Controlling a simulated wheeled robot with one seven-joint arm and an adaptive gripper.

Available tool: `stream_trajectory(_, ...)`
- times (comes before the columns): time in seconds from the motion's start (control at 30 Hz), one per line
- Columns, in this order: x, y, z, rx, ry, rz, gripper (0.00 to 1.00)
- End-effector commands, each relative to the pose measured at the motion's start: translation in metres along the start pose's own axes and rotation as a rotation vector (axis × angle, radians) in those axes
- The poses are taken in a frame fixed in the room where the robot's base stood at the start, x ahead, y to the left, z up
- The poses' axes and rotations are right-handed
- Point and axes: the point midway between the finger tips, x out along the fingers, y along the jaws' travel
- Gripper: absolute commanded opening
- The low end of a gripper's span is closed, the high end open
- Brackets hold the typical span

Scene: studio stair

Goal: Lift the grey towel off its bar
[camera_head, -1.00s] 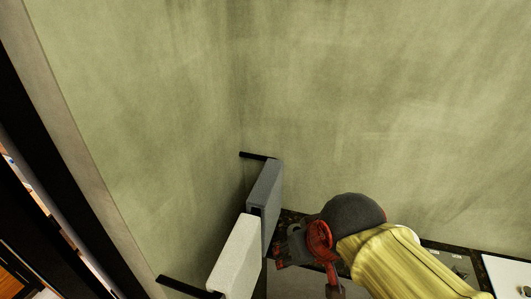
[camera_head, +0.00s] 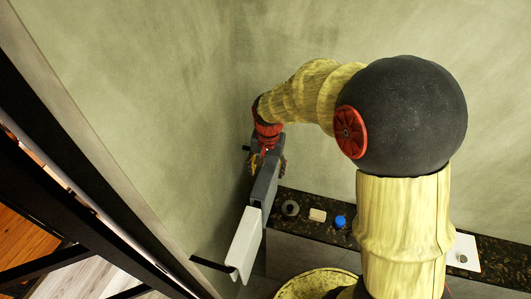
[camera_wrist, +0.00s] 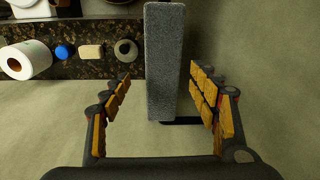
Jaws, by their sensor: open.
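The grey towel (camera_head: 263,190) hangs folded over its black bar by the left wall in the head view, its upper part partly covered by my gripper (camera_head: 267,160). In the wrist view the grey towel (camera_wrist: 165,60) runs down the middle, between the fingers of my gripper (camera_wrist: 161,76). The fingers are open, one on each side of the towel, with a visible gap on the left and a narrower one on the right. A piece of the black bar (camera_wrist: 185,121) shows at the towel's near end.
A white towel (camera_head: 243,245) hangs on another black bar (camera_head: 208,262) in front of the grey one. A dark speckled counter (camera_head: 390,240) holds a blue item (camera_head: 340,221), a beige block (camera_head: 318,215) and a round grey item (camera_head: 290,207). The wrist view shows a white roll (camera_wrist: 25,60).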

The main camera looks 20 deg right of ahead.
Motion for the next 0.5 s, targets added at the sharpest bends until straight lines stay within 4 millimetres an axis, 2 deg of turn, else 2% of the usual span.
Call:
stream_trajectory(0.03,-0.003,-0.002,-0.003,0.018,-0.015,0.01,0.61)
stream_trajectory(0.27,0.011,-0.006,-0.008,0.062,-0.041,0.027,0.61)
stream_trajectory(0.5,0.037,-0.005,-0.007,0.065,-0.044,0.03,0.61)
